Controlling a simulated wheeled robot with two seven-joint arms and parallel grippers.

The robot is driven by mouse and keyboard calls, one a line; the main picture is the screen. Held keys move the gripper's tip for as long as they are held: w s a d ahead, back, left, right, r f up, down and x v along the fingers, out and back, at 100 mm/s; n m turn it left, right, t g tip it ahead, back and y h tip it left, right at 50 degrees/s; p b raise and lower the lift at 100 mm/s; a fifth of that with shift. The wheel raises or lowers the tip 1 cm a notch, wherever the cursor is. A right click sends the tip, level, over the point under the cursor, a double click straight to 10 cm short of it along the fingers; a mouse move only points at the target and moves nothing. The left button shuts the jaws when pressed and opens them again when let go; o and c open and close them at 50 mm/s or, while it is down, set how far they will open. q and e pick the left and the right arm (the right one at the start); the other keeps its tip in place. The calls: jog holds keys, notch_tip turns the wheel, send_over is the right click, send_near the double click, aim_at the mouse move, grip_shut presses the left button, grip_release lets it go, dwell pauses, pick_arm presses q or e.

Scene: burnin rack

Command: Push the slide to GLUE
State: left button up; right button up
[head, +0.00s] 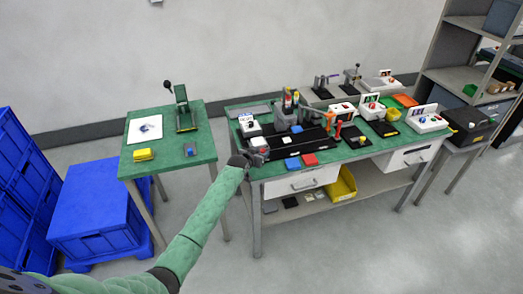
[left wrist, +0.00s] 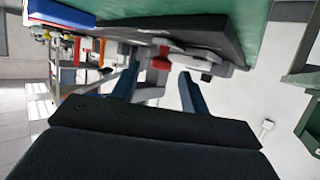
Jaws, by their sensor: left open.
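My left gripper (head: 250,157) is at the left front corner of the green-topped bench, and its open jaws show in the left wrist view (left wrist: 156,88). Just beyond the fingertips is a small light grey piece with a red part (left wrist: 160,58), beside a black slab (left wrist: 205,25). In the head view a white and red piece (head: 259,144) sits at the same corner, partly hidden by my gripper. I cannot tell for sure which part is the slide, and no GLUE label is legible. I cannot tell whether the fingers touch the piece. My right gripper is not in view.
A black fixture (head: 289,145) with upright tools stands behind my gripper. A smaller green table (head: 170,165) stands left, across a gap. Blue crates (head: 98,221) stand on the floor.

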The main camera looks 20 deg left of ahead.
pick_arm(q)
jog(key=shift+x, duration=0.95)
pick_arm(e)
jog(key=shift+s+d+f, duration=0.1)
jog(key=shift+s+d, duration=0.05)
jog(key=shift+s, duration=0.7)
pick_arm(q)
jog(key=shift+c, duration=0.5)
